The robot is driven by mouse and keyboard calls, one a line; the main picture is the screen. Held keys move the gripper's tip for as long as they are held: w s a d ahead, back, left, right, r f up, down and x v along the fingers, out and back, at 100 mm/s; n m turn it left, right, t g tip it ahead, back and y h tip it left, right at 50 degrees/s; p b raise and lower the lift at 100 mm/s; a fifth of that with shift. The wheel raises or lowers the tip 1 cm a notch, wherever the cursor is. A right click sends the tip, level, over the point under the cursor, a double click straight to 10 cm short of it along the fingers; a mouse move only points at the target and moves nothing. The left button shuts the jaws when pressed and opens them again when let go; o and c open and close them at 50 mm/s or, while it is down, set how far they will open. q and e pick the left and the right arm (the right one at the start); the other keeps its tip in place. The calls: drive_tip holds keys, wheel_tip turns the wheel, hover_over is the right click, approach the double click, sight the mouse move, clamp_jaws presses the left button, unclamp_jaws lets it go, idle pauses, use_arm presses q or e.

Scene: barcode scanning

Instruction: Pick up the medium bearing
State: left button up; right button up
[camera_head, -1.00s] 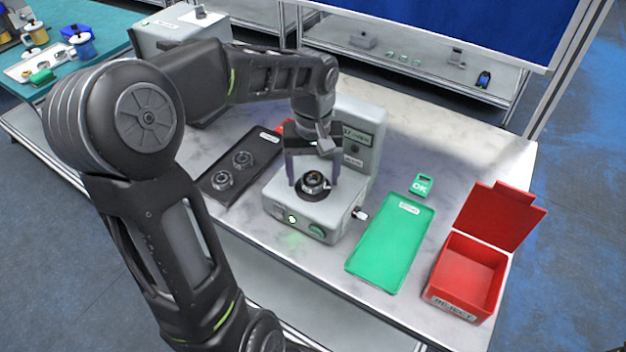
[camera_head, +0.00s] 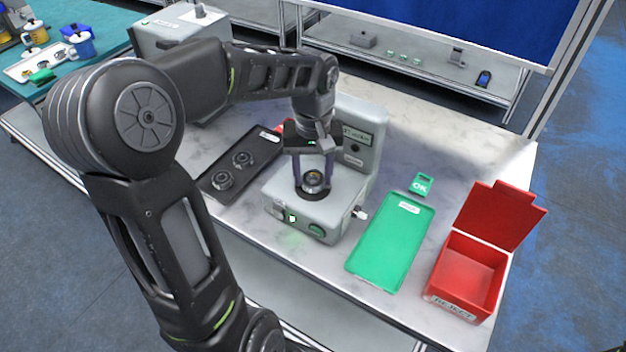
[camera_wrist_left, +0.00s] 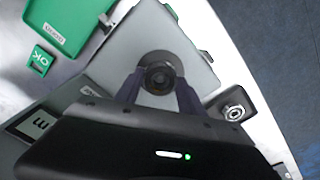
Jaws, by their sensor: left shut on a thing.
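A bearing (camera_head: 313,180) sits on the round dark seat of the grey scanning device (camera_head: 283,190). It also shows in the left wrist view (camera_wrist_left: 159,76). My left gripper (camera_head: 315,187) points down over the device and is shut on this bearing, with one finger on each side of it. In the left wrist view the two fingers (camera_wrist_left: 157,88) press against it. Two other bearings (camera_head: 222,180) (camera_head: 243,159) lie on the dark tray (camera_head: 212,195) to the left. I cannot tell from size alone which one is medium. My right gripper is not in view.
A green tray (camera_head: 385,250) lies right of the device, with a green OK sign (camera_head: 421,183) behind it. An open red reject box (camera_head: 462,292) stands at the table's right end. The device's upright panel (camera_head: 358,140) rises behind the gripper. Marble table shows between trays.

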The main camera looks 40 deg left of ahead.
use_arm(q)
clamp_jaws()
drive_tip(key=shift+r, duration=0.1)
wheel_tip(320, 180, up, 10)
drive_tip(key=shift+b, duration=0.35)
idle(0.5)
